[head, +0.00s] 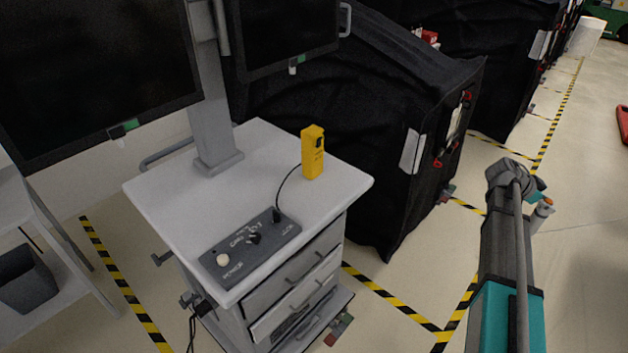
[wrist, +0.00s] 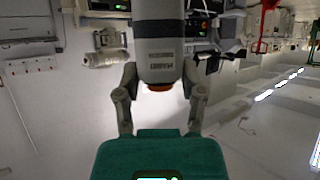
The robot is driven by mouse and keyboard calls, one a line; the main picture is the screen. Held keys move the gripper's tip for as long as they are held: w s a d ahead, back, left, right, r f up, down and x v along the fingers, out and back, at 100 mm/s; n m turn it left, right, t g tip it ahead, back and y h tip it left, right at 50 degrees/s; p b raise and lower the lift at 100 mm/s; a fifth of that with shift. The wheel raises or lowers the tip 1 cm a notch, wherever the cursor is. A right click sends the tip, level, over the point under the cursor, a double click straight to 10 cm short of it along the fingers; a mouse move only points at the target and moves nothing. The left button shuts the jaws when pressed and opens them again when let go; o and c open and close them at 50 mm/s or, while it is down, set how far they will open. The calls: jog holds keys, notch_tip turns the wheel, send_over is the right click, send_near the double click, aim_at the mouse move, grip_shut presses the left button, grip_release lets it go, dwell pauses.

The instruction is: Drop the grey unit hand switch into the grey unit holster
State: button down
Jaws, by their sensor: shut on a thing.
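My gripper (wrist: 161,78) is shut on a grey cylindrical hand switch (wrist: 160,45) with dark bands, small print and an orange end. One finger is on each side of it. I cannot pick out the grey unit holster for sure. A small dark bracket (head: 162,258) and a dark fitting (head: 198,304) are on the left side of the grey drawer cart (head: 150,187).
A yellow handheld device (head: 313,152) and a grey control box (head: 250,247) stand on the cart's top. Black monitors (head: 90,70) are above it. Black covered carts (head: 350,120) stand behind. Floor with striped tape (head: 395,308) is open between cart and arm.

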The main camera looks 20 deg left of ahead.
jog(key=w+a+r+n+t+y+p, duration=0.1)
jog(key=w+a+r+n+t+p, duration=0.1)
jog(key=a+r+p, duration=0.5)
jog(key=w+a+r+n+t+p, duration=0.1)
jog(key=w+a+r+p, duration=0.15)
jog(key=a, duration=0.85)
notch_tip(320, 180, up, 25)
jog(key=n+t+y+p, duration=0.6)
jog(key=n+y+p, duration=0.3)
jog(key=p, duration=1.6)
send_over(308, 139)
jog(key=s+a, duration=0.1)
jog(key=s, duration=0.2)
jog(key=shift+w+f+n+h, duration=0.1)
jog(key=shift+n+h, duration=0.2)
jog(key=shift+h, duration=0.3)
jog(key=shift+f+b, duration=0.15)
jog(key=shift+b, duration=0.15)
notch_tip(308, 139, down, 24)
jog(key=b, duration=2.3)
jog(key=shift+r+b, duration=0.2)
jog(key=shift+b, duration=0.1)
jog(key=shift+f, duration=0.1)
